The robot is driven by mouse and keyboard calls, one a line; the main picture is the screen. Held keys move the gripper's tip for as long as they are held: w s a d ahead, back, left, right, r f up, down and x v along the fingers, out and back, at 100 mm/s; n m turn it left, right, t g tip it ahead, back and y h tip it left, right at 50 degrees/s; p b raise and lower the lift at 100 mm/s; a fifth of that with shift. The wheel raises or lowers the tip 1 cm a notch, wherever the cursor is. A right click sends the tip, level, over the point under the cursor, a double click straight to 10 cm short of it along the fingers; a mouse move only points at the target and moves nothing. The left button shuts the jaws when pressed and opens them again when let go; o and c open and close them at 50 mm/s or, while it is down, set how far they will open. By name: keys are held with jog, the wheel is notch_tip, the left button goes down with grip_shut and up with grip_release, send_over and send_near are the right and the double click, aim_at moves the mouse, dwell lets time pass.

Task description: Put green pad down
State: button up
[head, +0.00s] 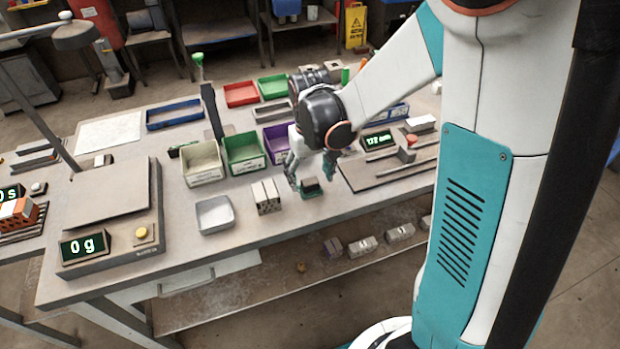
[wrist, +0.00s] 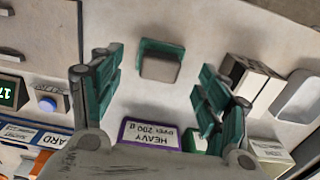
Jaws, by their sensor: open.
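The green pad (head: 313,194) lies on the table near its front edge in the head view, with a small dark block (head: 310,184) on or against it. In the wrist view the green pad (wrist: 150,45) shows as a green edge behind the block's grey-brown face (wrist: 160,68). My gripper (head: 312,172) is over this spot. In the wrist view its two green-padded fingers (wrist: 161,62) are spread wide, with the pad and block between them and clear gaps on both sides. Whether the block is fixed to the pad cannot be told.
A pale hollow brick (head: 266,197) stands to the left, with a grey tray (head: 215,215) beyond it. A purple bin (wrist: 150,134) marked HEAVY is behind. A measuring fixture (head: 385,165) is at right. A scale (head: 105,200) reads 0 g at left.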

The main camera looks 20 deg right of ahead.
aim_at(310, 181)
notch_tip(310, 181, up, 9)
jog(key=p, duration=0.3)
jog(key=s+r+t, duration=0.7)
jog(key=s+r, duration=0.3)
jog(key=s, duration=0.5)
jog(key=shift+r, duration=0.25)
jog(key=shift+o, duration=0.5)
dwell(0.4)
